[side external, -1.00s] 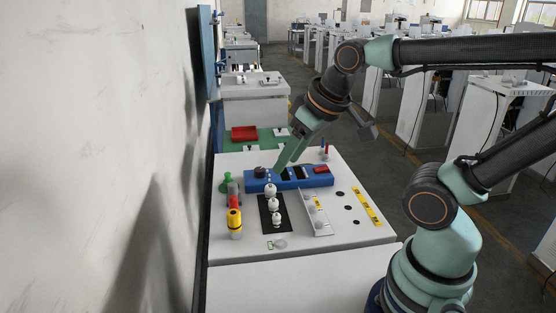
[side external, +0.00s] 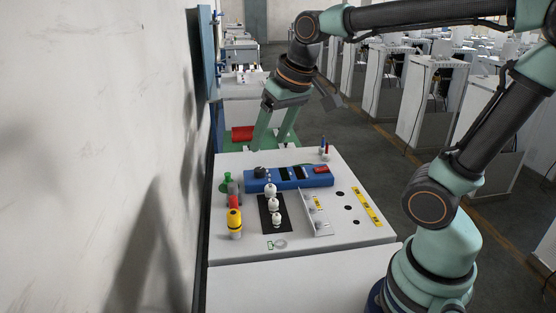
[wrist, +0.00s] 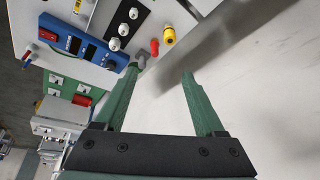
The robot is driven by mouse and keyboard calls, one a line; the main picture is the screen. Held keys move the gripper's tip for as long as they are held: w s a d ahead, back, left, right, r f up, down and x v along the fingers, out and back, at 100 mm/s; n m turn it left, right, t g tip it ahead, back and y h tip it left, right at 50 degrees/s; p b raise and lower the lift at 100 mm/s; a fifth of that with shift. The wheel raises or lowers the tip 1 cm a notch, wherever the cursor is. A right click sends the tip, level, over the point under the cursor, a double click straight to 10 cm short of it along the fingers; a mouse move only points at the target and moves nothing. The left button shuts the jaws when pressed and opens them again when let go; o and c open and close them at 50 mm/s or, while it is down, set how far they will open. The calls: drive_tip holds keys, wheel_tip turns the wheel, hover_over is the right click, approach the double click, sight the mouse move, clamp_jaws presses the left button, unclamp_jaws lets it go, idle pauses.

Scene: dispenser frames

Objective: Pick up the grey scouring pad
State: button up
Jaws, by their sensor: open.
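A small grey piece (side external: 233,187), which looks like the grey scouring pad, stands at the left side of the white table top, between green and red items. It also shows in the wrist view (wrist: 143,56), just beyond the left fingertip, which partly hides it. My gripper (side external: 268,147) is open and empty, with its two green fingers spread beyond the far edge of the table top. In the wrist view my gripper (wrist: 160,70) has nothing between its fingers.
A yellow cylinder (side external: 235,222) and a red item (side external: 234,202) stand in front of the grey piece. A blue panel (side external: 290,180), white knobs on a black plate (side external: 263,213) and a bracket (side external: 317,212) fill the middle. A wall (side external: 120,150) rises close on the left.

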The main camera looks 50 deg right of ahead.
drive_tip(key=w+d+m+g, duration=0.1)
drive_tip(key=w+d+m, duration=0.15)
drive_tip(key=w, duration=0.45)
drive_tip(key=m+g, duration=0.4)
drive_tip(key=m, duration=0.3)
hover_over(232, 183)
wheel_tip(232, 183, down, 13)
wheel_tip(232, 183, down, 7)
drive_tip(key=shift+r, duration=0.1)
drive_tip(key=shift+s+f, duration=0.15)
drive_tip(key=shift+f, duration=2.95)
drive_tip(key=c, duration=1.1)
